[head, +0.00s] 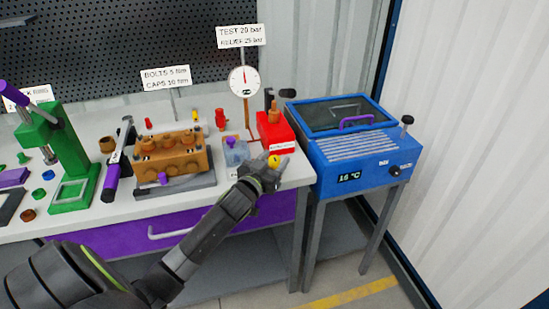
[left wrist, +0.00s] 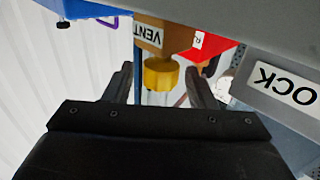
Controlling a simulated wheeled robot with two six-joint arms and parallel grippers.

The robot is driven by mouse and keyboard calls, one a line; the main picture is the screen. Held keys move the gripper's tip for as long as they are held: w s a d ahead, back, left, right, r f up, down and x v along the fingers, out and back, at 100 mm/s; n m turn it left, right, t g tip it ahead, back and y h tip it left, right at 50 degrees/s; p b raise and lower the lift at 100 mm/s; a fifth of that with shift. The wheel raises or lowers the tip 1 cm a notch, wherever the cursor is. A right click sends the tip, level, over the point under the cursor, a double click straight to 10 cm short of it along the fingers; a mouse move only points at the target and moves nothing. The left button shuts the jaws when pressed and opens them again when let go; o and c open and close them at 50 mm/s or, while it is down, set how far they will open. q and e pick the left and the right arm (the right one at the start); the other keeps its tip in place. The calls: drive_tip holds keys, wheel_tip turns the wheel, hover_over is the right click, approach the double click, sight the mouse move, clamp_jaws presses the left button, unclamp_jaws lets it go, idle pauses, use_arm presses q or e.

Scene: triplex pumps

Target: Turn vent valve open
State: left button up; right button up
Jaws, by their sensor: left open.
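The vent valve has a yellow knob (head: 274,161), which also shows in the left wrist view (left wrist: 160,75). It sits below a tan block labelled VENT (left wrist: 148,34) in that upside-down view. My left gripper (head: 266,170) is open at the front edge of the bench. Its two fingers stand on either side of the knob in the left wrist view, with visible gaps. I cannot tell how deep the knob lies between them. My right gripper is in neither view.
A red pump box (head: 275,131) stands just behind the knob, with a gauge (head: 243,80) behind it. A grey-blue block (head: 236,153) is close on the left. The blue chiller (head: 355,150) stands on the right. A brass pump (head: 170,152) sits further left.

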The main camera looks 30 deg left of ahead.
use_arm(q)
drive_tip(key=shift+w, duration=0.4)
drive_tip(key=shift+c, duration=0.2)
